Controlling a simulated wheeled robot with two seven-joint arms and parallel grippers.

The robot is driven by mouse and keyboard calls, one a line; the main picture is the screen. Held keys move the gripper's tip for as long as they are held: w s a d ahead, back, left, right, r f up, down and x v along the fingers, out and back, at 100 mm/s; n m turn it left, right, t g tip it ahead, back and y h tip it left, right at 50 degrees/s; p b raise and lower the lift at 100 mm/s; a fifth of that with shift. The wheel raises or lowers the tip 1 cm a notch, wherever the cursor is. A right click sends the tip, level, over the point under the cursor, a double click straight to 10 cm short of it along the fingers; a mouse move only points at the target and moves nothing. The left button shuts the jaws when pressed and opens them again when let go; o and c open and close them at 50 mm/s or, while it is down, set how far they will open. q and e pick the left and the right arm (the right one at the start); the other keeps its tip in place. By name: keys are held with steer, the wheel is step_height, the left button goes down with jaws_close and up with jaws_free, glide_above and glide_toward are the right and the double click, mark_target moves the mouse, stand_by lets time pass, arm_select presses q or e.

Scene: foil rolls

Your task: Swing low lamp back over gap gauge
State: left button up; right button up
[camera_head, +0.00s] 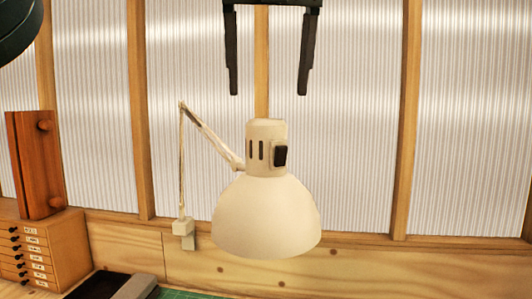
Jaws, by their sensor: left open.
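A cream desk lamp stands in the middle of the head view. Its domed shade (265,220) opens downward, and its slotted neck (263,135) carries a black switch. Its thin jointed arm (210,135) runs left to a clamp (184,228) by the wooden rail. My left gripper (268,93) points down from the top edge, above the lamp neck, with its two black fingers apart and nothing between them. The fingertips appear clear of the lamp. My right gripper is out of view. I cannot make out a gap gauge.
A small wooden drawer cabinet (42,252) stands at the left, with a reddish wooden block (35,165) on it. A dark, partly cut-off object (100,286) and a green mat (180,294) lie at the bottom. A dark rounded shape fills the top left corner.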

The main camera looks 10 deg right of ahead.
mark_target(265, 120)
arm_select(q)
steer(key=x, duration=0.6)
steer(key=shift+w+a+f, duration=0.1)
steer(key=shift+w+f, duration=0.05)
steer(key=shift+f, duration=0.25)
steer(key=p+x, duration=0.1)
steer(key=x, duration=0.4)
steer(key=shift+p, duration=0.35)
steer(key=shift+w+f, duration=0.2)
steer(key=shift+f, duration=0.45)
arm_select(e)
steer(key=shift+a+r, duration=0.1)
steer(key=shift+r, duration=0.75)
